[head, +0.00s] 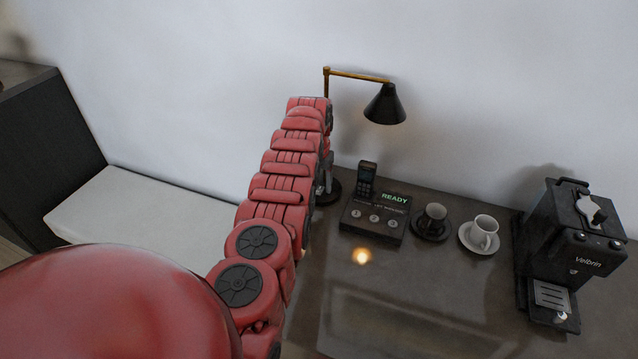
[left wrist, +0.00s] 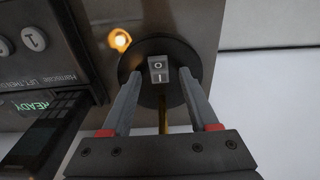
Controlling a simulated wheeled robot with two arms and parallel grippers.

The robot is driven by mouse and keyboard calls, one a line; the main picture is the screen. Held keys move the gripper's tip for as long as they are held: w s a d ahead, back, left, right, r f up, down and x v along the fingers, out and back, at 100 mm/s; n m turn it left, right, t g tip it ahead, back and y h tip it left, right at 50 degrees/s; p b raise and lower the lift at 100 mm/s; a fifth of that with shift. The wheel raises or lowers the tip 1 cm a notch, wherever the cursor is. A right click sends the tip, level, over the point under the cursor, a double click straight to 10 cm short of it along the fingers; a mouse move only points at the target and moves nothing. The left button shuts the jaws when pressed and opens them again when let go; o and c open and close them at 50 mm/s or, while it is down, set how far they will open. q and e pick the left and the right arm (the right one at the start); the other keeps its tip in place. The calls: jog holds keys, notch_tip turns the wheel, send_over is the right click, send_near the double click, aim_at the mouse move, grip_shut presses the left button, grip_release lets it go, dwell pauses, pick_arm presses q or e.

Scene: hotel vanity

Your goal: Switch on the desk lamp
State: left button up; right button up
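The desk lamp has a brass stem and arm and a black cone shade (head: 385,104) in the head view. Its round black base (head: 333,190) is partly hidden behind my left arm. In the left wrist view the base (left wrist: 190,58) carries a grey rocker switch (left wrist: 159,70) marked O and I. I cannot tell which side is pressed. My left gripper (left wrist: 158,76) is open, with its two fingers on either side of the switch and a gap to each. In the head view it is mostly hidden by the arm. My right gripper is out of view.
A control box (head: 375,218) reading READY, with numbered buttons and a handset (head: 366,182), stands right of the base. Further right are a dark cup (head: 433,218), a white cup (head: 484,232) and a coffee machine (head: 572,245). A warm bright spot (head: 361,256) shows on the desk.

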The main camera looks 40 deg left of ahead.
aim_at(320, 189)
pick_arm(q)
jog(key=shift+d+r, duration=0.1)
jog(key=shift+r, duration=0.25)
notch_tip(320, 189, up, 2)
jog(key=shift+r+p, duration=0.15)
jog(key=shift+p, duration=0.6)
notch_tip(320, 189, up, 14)
jog(key=s, duration=0.1)
jog(key=shift+s+d+b, duration=0.15)
jog(key=shift+s+b, duration=0.2)
jog(key=shift+r, duration=0.1)
